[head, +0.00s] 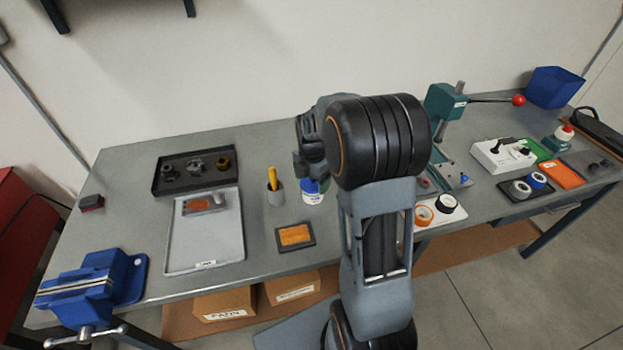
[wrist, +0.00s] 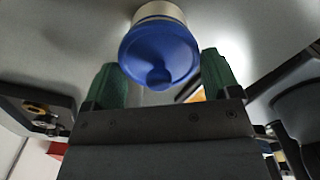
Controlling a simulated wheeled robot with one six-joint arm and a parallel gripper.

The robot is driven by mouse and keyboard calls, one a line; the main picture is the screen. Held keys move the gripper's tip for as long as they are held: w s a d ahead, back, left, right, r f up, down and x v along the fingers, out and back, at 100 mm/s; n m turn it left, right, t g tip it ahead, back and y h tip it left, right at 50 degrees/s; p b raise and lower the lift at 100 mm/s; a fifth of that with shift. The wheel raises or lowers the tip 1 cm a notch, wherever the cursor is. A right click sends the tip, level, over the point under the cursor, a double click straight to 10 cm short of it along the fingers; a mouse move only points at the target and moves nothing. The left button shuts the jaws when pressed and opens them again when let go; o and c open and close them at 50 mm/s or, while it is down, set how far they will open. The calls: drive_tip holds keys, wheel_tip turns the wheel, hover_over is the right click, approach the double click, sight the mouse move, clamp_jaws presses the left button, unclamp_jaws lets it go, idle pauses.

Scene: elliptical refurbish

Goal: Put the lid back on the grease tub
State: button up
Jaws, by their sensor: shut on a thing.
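The grease tub (head: 313,198), white with blue marks, stands upright on the grey workbench just below my gripper (head: 311,172). The tub's pale side (wrist: 160,10) also shows in the wrist view behind the lid. The blue round lid (wrist: 160,52) has a knob and lies between the two green fingers of my gripper (wrist: 162,80). My gripper is shut on the lid, which is at the top of the tub. I cannot tell whether the lid is fully seated. In the head view my arm and gripper hide most of the lid.
A grey cup (head: 276,196) with a yellow item stands just left of the tub. An orange pad in a dark frame (head: 296,236) lies in front. A black parts tray (head: 160,183) and light grey tray (head: 230,250) lie left. A teal press (head: 446,102) stands right.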

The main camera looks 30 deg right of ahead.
drive_tip(key=o, duration=0.8)
drive_tip(key=shift+c, duration=0.2)
drive_tip(key=shift+r, duration=0.15)
drive_tip(key=shift+r+p, duration=2.7)
drive_tip(key=shift+r, duration=0.7)
clamp_jaws()
drive_tip(key=shift+f, duration=0.35)
